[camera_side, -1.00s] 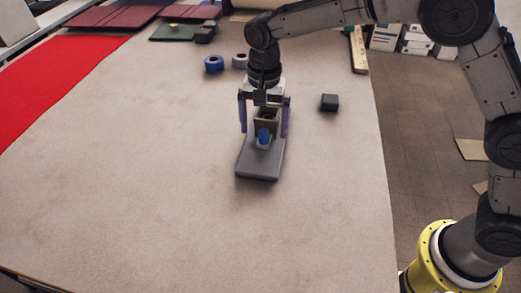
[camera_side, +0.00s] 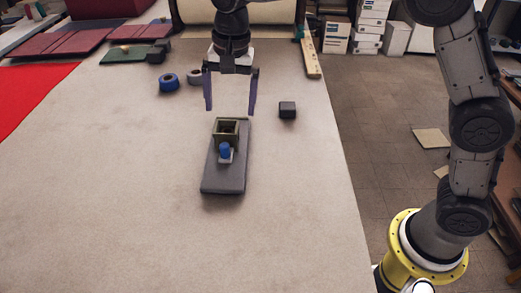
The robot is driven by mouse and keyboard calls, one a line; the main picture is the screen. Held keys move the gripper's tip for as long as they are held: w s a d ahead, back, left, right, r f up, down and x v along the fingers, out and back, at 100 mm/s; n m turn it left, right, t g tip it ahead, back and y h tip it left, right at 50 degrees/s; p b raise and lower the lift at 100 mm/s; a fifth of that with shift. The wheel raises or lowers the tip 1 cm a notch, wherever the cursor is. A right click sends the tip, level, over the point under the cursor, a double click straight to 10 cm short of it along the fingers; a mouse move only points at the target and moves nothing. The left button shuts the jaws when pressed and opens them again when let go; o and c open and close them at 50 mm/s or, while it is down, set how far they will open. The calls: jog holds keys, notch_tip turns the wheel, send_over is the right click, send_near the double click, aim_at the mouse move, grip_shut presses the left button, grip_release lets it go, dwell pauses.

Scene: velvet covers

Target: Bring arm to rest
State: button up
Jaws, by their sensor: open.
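My gripper (camera_side: 230,106) is open and empty, its two purple fingers spread wide and pointing down. In the picture it hangs just above the far end of a grey slab (camera_side: 224,178) on the table. On the slab stands an open-topped, box-like olive holder (camera_side: 227,132). In front of the holder, a blue rounded piece (camera_side: 225,150) sits on a small pale block. The fingers look clear of the holder and the slab.
A blue tape roll (camera_side: 168,82) and a grey roll (camera_side: 194,76) lie left of my gripper. A small black block (camera_side: 287,110) lies to its right. Red cloth (camera_side: 30,95), dark red covers (camera_side: 60,43) and a green board (camera_side: 125,54) lie left and back. The front of the table is clear.

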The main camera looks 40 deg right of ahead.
jog(key=s+d+r+n+t, duration=0.1)
jog(key=s+d+r+t, duration=0.1)
jog(key=s+d+r, duration=0.5)
jog(key=s+d+r+t, duration=0.1)
jog(key=s+d+r, duration=0.4)
jog(key=s, duration=0.5)
jog(key=s+d+f+n+t, duration=0.1)
jog(key=s+d+f+n, duration=0.2)
jog(key=s+f+n, duration=0.5)
jog(key=s+f, duration=0.2)
jog(key=s, duration=0.2)
jog(key=shift+s+d+f+n, duration=0.25)
jog(key=shift+s+n, duration=0.05)
